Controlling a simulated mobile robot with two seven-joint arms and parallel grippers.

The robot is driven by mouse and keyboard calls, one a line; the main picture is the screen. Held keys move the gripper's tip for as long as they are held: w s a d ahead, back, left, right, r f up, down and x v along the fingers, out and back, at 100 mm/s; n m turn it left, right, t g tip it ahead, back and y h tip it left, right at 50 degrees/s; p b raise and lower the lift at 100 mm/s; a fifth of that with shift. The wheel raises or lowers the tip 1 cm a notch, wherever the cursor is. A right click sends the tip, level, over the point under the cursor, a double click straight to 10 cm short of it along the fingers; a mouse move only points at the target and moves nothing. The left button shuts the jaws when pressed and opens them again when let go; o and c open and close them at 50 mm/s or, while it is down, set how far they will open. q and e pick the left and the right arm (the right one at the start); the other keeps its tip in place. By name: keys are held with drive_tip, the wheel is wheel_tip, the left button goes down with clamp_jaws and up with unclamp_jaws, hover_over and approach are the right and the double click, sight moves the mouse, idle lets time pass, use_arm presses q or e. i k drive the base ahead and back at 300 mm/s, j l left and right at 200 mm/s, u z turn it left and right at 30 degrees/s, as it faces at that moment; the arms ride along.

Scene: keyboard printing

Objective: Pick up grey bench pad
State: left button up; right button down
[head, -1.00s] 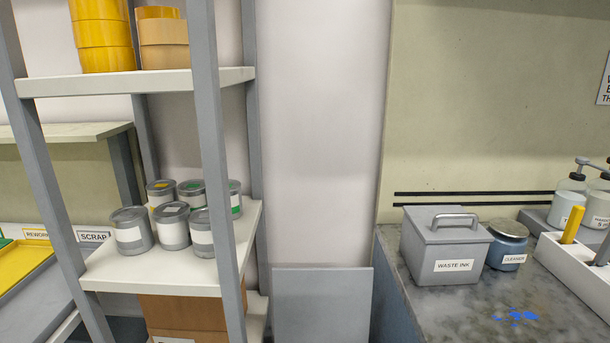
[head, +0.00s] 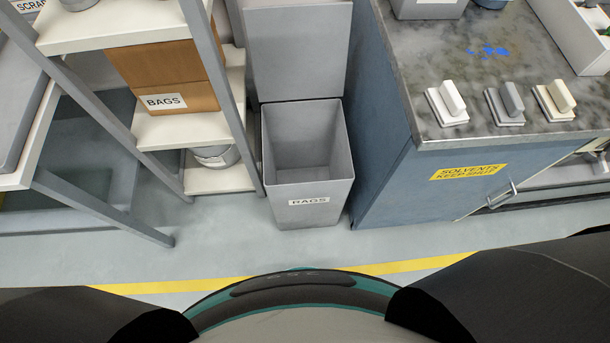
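The grey bench pad (head: 505,106) is a flat block with an upright grip on top. It sits on the stained stone-look bench top (head: 465,62), near the front edge. It stands between a white pad (head: 446,105) on its left and a cream pad (head: 554,102) on its right, apart from both. Neither of my grippers is in view, so I cannot see what they hold.
A blue cabinet (head: 385,180) labelled "SOLVENTS KEEP SHUT" supports the bench. An open, empty-looking grey RAGS bin (head: 310,213) stands left of it. A shelf rack with a BAGS box (head: 170,102) is further left. Blue spots mark the bench. Clear floor (head: 225,240) lies in front.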

sight(506, 105)
drive_tip(key=z, duration=1.65)
